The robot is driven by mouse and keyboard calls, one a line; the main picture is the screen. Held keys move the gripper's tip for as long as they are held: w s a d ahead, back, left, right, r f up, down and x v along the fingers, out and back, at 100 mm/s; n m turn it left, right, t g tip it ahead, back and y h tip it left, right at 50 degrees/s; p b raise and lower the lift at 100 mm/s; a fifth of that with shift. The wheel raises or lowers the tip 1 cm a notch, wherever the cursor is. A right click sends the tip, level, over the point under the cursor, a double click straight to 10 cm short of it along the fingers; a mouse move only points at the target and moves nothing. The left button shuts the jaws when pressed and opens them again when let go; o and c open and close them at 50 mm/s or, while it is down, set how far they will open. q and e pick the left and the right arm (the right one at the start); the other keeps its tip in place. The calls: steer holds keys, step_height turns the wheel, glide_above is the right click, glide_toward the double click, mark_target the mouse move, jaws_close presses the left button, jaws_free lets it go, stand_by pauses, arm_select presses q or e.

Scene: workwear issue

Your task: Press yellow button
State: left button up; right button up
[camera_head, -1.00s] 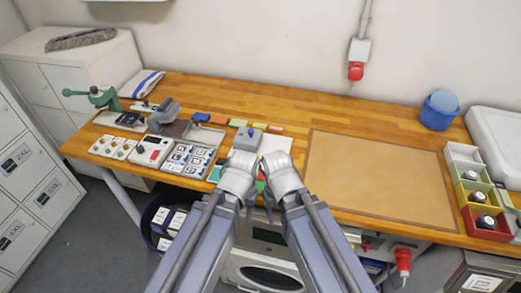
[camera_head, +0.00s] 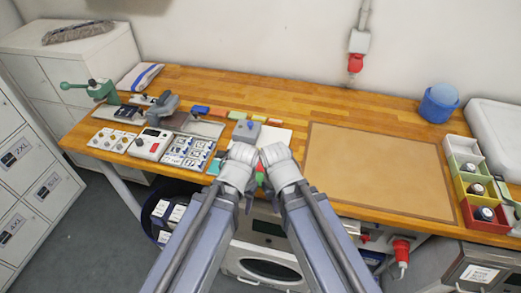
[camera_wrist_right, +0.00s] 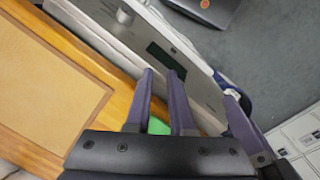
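A small yellow piece (camera_head: 259,118) lies in a row of coloured pieces towards the back of the wooden bench; I cannot tell whether it is a button. A grey box (camera_head: 247,131) with a knob-like top sits in front of it. Both my wrists are close together at the bench's front edge. My right gripper (camera_wrist_right: 163,72) points down past that edge, its fingers apart, with a green thing (camera_wrist_right: 158,126) showing between them near the palm. My left gripper (camera_head: 249,203) is mostly hidden by its wrist; one finger shows in the right wrist view (camera_wrist_right: 238,118).
A control box (camera_head: 150,145) and a panel of knobs (camera_head: 111,141) lie on the left of the bench, near a green hand press (camera_head: 103,91). A tan mat (camera_head: 375,170) is clear. Coloured bins (camera_head: 482,213) and a blue tub (camera_head: 438,108) stand right. A white machine is below.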

jaws_close()
stand_by(1.1)
